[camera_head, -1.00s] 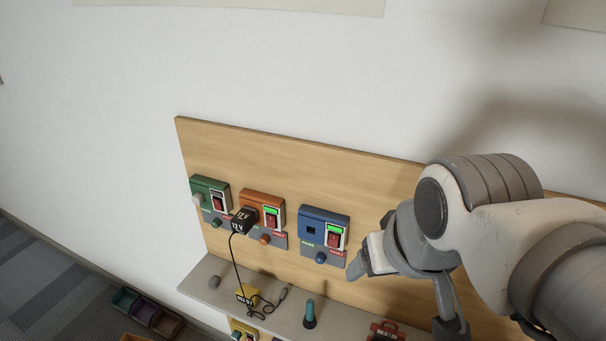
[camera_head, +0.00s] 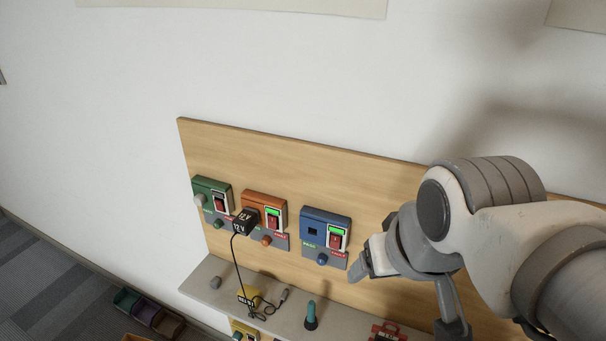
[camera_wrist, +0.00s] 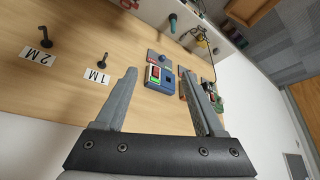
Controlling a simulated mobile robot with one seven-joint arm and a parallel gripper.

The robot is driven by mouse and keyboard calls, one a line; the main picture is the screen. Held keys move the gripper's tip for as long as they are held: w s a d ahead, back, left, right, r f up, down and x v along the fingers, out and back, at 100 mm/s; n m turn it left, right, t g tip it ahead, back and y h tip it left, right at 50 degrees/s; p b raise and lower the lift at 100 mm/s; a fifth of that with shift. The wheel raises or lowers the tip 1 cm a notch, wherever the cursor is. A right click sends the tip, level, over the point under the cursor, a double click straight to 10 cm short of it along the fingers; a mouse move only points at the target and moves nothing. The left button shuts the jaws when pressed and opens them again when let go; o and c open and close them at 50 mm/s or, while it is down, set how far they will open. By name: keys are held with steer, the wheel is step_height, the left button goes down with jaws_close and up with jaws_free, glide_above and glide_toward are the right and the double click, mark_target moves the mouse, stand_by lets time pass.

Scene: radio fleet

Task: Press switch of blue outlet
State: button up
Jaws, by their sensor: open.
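The blue outlet (camera_head: 313,220) is mounted on the wooden board, third from the left. Its switch (camera_head: 336,239) is a red rocker with a bright green part above it, in a white frame on the outlet's right side. The socket is empty, and a blue knob (camera_head: 321,259) sits below. My gripper (camera_head: 358,270) is just right of the outlet, apart from it in the picture. In the wrist view, my gripper (camera_wrist: 159,74) is open and empty, with the blue outlet (camera_wrist: 167,82) and its switch (camera_wrist: 154,73) seen between the fingers, farther away.
The orange outlet (camera_head: 258,199) holds a black 12V plug (camera_head: 243,223) with a hanging cord. A green outlet (camera_head: 209,187) is at the far left. A shelf (camera_head: 203,272) below carries a teal-handled tool (camera_head: 311,315) and a red item (camera_head: 388,332). Hooks with labels show in the wrist view.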

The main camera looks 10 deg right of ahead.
steer(key=shift+c, duration=0.3)
steer(key=shift+w+n, duration=0.15)
steer(key=shift+n, duration=0.15)
steer(key=c, duration=0.5)
steer(key=shift+w+f+n, duration=0.25)
steer(key=shift+w+n, duration=0.05)
steer(key=shift+n, duration=0.3)
steer(key=shift+c, duration=1.1)
steer(key=w+n, duration=0.1)
steer(key=w+f+n+h+b, duration=0.1)
steer(key=n, duration=0.1)
steer(key=shift+d, duration=0.1)
jaws_close()
steer(key=w+a+f+n+b, duration=0.1)
steer(key=w+n, duration=0.3)
steer(key=n, duration=0.4)
steer(key=w+a+f+n+h, duration=0.1)
steer(key=w+a+f+n, duration=0.2)
steer(key=n, duration=0.5)
steer(key=w+a+f+n+h+b, duration=0.1)
steer(key=w+f+n, duration=0.3)
steer(key=n, duration=0.5)
steer(key=shift+w+a+f+b, duration=0.2)
steer(key=shift+w+a+b, duration=0.2)
steer(key=shift+w, duration=0.55)
